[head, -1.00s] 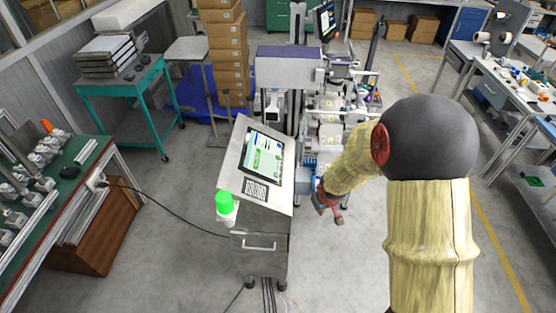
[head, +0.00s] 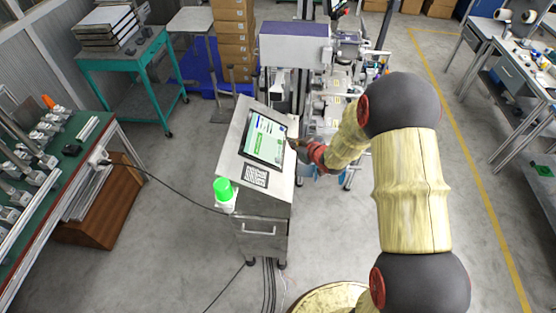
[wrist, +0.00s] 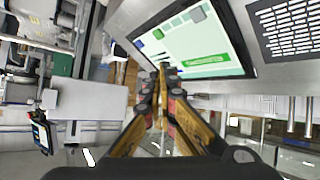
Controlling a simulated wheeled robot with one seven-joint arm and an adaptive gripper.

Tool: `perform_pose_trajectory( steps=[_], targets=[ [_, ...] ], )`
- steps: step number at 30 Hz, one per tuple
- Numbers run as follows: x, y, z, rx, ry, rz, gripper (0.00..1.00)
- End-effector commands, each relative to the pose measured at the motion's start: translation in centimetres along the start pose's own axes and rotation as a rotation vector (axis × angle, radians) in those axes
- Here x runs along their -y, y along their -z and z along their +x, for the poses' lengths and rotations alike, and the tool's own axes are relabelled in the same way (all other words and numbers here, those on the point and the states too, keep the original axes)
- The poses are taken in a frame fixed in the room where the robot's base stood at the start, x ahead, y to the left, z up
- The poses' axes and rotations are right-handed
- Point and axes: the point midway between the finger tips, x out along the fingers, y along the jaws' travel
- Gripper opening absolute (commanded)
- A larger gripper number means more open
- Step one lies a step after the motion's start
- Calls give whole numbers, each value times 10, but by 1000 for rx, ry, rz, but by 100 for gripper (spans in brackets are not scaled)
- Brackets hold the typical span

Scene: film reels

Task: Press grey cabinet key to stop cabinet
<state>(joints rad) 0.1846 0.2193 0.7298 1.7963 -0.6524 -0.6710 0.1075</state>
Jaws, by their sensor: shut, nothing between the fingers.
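The grey metal cabinet (head: 225,165) stands at the middle with a tilted top. Its touchscreen (head: 262,139) is lit, and it also shows in the wrist view (wrist: 190,42). My gripper (head: 296,144) is shut and empty at the right edge of the cabinet top. In the wrist view its fingertips (wrist: 164,70) overlap the screen's edge near the green key; I cannot tell whether they touch.
A lit green lamp (head: 223,189) stands at the cabinet's left front corner. A black slotted grille (head: 256,177) lies below the screen. A machine with rollers (head: 335,105) stands close behind and right.

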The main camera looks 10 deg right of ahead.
Motion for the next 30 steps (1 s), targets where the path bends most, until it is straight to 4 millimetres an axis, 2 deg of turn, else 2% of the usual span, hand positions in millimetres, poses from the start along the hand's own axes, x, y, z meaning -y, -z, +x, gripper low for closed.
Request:
perform_pose_trajectory(
  steps=[8, 24, 30],
  targets=[
    [3, -4, 4, 1, 0, 0, 0],
    [36, -39, 50, 2, 0, 0, 0],
    [43, -45, 59, 2, 0, -1, 0]
  ],
)
